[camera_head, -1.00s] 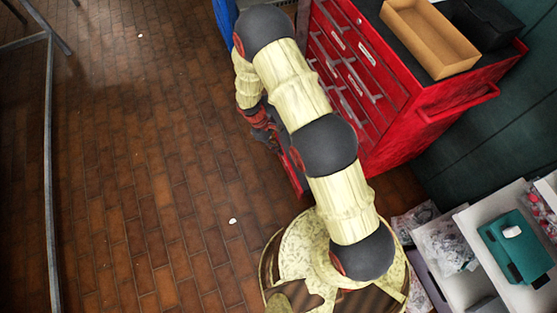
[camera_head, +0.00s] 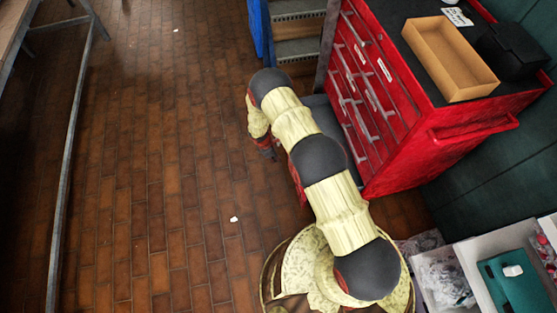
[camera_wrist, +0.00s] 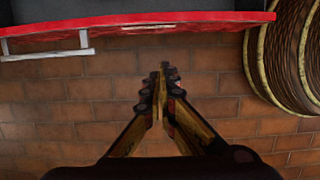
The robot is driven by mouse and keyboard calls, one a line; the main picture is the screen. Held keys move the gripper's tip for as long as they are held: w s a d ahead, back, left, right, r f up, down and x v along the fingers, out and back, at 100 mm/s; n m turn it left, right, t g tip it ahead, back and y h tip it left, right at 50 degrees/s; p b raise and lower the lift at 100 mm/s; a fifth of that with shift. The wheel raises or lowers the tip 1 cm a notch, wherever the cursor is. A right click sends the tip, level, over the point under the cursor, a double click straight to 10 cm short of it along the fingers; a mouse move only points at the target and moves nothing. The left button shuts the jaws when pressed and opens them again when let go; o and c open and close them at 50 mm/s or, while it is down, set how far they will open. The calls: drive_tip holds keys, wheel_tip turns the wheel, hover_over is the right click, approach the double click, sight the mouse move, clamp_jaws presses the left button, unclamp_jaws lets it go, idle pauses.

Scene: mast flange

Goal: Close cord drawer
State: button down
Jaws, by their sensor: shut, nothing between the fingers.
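The red tool cabinet (camera_head: 445,140) stands right of my arm in the head view, with several drawer fronts and grey bar handles facing left. Low on it, a dark grey surface (camera_head: 322,112) shows behind my arm, apparently the inside of a pulled-out drawer. In the wrist view, a red drawer front (camera_wrist: 190,20) with a grey handle (camera_wrist: 45,50) crosses the top, dark inside behind it. Whether this is the cord drawer cannot be read. My gripper (camera_wrist: 163,70) is shut and empty over the brick floor, apart from the drawer front. In the head view the fingertips are hardly visible.
A cardboard box (camera_head: 450,60) and a black box (camera_head: 512,50) stand on the cabinet. Blue-sided steps (camera_head: 297,45) stand behind. White bins and a teal case (camera_head: 515,285) are lower right.

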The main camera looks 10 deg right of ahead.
drive_tip(key=d+f+b, duration=0.4)
drive_tip(key=d+f, duration=0.2)
drive_tip(key=f, duration=0.1)
drive_tip(key=shift+f, duration=0.4)
drive_tip(key=shift+d, duration=0.1)
